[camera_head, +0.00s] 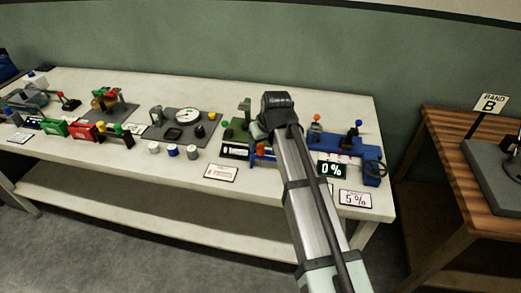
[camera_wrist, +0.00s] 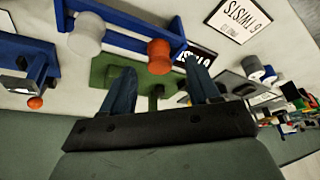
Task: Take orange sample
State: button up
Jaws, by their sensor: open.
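An orange cylinder (camera_wrist: 159,57), the likely orange sample, is at a blue frame (camera_wrist: 125,43) in the wrist view. It also shows as a small orange piece (camera_head: 261,149) beside my arm's end in the head view. My gripper (camera_wrist: 160,84) is open, its two dark blue fingers apart with nothing between them. The orange cylinder lies ahead of the gap between the fingertips, not gripped. A whitish cylinder (camera_wrist: 86,36) is at the left part of the same frame. In the head view my arm's end hides part of the frame, and the fingers are not clear.
A green stand (camera_wrist: 112,73) is close by the fingers. A blue device (camera_head: 367,160) with an orange-topped and a blue-topped post stands right of my arm, near displays reading 0 % and 5 %. Several small fixtures fill the bench (camera_head: 130,170) to the left. A wooden table (camera_head: 445,130) stands right.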

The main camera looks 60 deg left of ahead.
jog(key=shift+x, duration=0.85)
jog(key=shift+c, duration=0.2)
jog(key=c, duration=1.1)
